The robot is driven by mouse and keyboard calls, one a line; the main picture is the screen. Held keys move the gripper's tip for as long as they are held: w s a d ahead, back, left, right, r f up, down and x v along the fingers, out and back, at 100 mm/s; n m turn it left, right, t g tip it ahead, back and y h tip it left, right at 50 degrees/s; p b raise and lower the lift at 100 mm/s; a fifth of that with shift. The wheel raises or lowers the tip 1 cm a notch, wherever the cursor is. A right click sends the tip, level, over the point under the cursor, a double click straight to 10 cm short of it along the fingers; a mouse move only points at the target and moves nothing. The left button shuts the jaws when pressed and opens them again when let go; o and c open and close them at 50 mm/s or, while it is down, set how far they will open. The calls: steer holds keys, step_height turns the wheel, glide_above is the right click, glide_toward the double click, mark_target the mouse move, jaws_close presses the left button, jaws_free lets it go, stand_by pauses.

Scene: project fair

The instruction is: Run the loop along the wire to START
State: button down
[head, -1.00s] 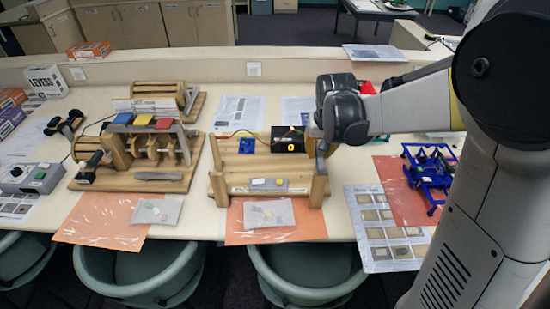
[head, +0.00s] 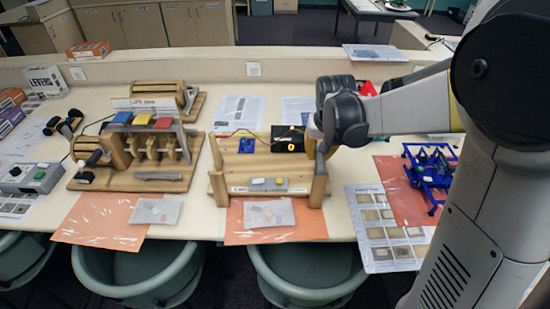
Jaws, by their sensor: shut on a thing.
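The wire game is a wooden stand (head: 250,163) with an upright post at each end. A blue circuit board (head: 246,146) and a black counter box (head: 287,139) showing a yellow 0 sit on its back part. A grey strip (head: 268,184) with a white and a yellow button is at its front. My gripper (head: 315,146) is at the right post, shut, with the loop's handle between its fingers largely hidden. The game wire and the ring are too thin to make out. A thin red and yellow lead (head: 236,132) curves above the board. The START mark cannot be read.
A wooden lever machine (head: 130,178) with coloured blocks stands to the left. A blue frame (head: 430,172) on a red sheet is to the right. An orange mat with a clear bag (head: 268,214) lies in front. Green chairs (head: 305,285) stand along the table edge.

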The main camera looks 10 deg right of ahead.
stand_by(0.3)
steer(key=c, duration=1.1)
jaws_free()
steer(key=shift+r, duration=0.15)
steer(key=shift+r+p, duration=3.05)
steer(key=shift+r, duration=0.85)
steer(key=shift+s+a, duration=0.1)
steer(key=s+a+f+n+t+b, duration=0.1)
steer(key=s+a+b, duration=0.3)
steer(key=s, duration=0.6)
steer(key=s+a+f+n+t+b, duration=0.2)
steer(key=s+a+f+t+b, duration=0.1)
steer(key=s+b, duration=0.4)
steer(key=s+a+f, duration=0.1)
steer(key=s, duration=0.1)
steer(key=shift+s+a+f+y+b, duration=0.15)
steer(key=shift+s+a+y+b, duration=0.2)
steer(key=shift+s+y+b, duration=0.05)
